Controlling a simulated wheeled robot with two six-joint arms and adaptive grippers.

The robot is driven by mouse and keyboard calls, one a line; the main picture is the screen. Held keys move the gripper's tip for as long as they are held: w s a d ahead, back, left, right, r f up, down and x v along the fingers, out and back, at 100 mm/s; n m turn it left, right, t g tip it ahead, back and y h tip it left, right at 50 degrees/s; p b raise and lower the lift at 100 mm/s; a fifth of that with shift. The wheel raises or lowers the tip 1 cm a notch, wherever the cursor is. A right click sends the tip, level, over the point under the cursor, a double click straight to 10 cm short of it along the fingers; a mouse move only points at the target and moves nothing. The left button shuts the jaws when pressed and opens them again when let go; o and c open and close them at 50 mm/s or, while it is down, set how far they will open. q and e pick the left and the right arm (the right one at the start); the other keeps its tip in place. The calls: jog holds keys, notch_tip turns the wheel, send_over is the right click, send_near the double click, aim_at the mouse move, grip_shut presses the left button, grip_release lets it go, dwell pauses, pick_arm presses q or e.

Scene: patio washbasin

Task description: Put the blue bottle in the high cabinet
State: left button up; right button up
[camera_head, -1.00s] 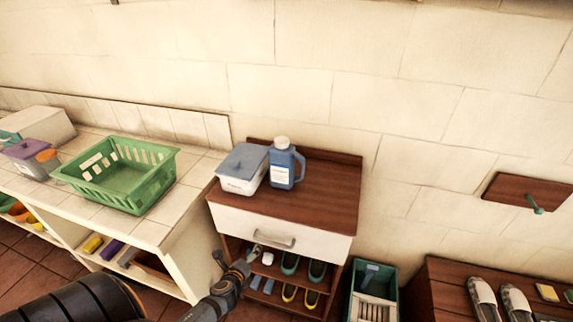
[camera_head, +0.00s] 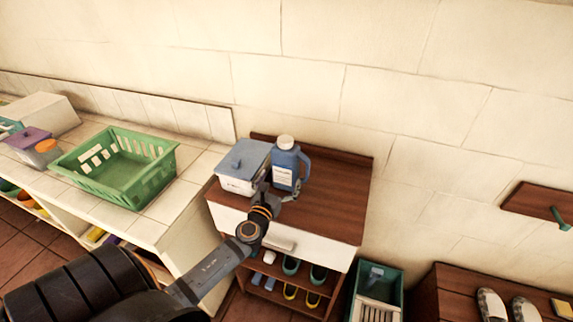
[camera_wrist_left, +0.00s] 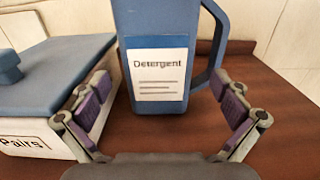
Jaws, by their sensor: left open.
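The blue bottle (camera_head: 285,166), with a white cap, a side handle and a "Detergent" label, stands upright on the brown wooden cabinet top (camera_head: 335,195). It also fills the upper middle of the left wrist view (camera_wrist_left: 165,55). My left gripper (camera_head: 279,191) is just in front of the bottle, its fingers open and spread to either side of its lower part in the wrist view (camera_wrist_left: 168,108). The fingers do not close on it. My right gripper is not in view. No high cabinet can be made out.
A white box with a blue lid (camera_head: 243,166) stands close to the bottle's left, near the left finger. A green basket (camera_head: 118,168) sits on the tiled counter. The cabinet top right of the bottle is clear. A small wall shelf (camera_head: 538,206) is at right.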

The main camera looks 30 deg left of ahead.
aim_at(286, 168)
pick_arm(q)
jog(key=shift+w+a+f, duration=0.1)
jog(key=shift+w+f, duration=0.05)
jog(key=shift+w, duration=0.2)
jog(key=shift+w+a, duration=0.2)
jog(key=shift+w, duration=0.3)
jog(key=x, duration=0.3)
jog(key=shift+w+p, duration=0.3)
jog(key=shift+w, duration=0.05)
jog(key=shift+w+a+f, duration=0.1)
jog(key=shift+w+f, duration=0.05)
jog(key=shift+w, duration=0.05)
jog(key=shift+s, duration=0.2)
jog(key=shift+c, duration=0.3)
jog(key=c, duration=1.7)
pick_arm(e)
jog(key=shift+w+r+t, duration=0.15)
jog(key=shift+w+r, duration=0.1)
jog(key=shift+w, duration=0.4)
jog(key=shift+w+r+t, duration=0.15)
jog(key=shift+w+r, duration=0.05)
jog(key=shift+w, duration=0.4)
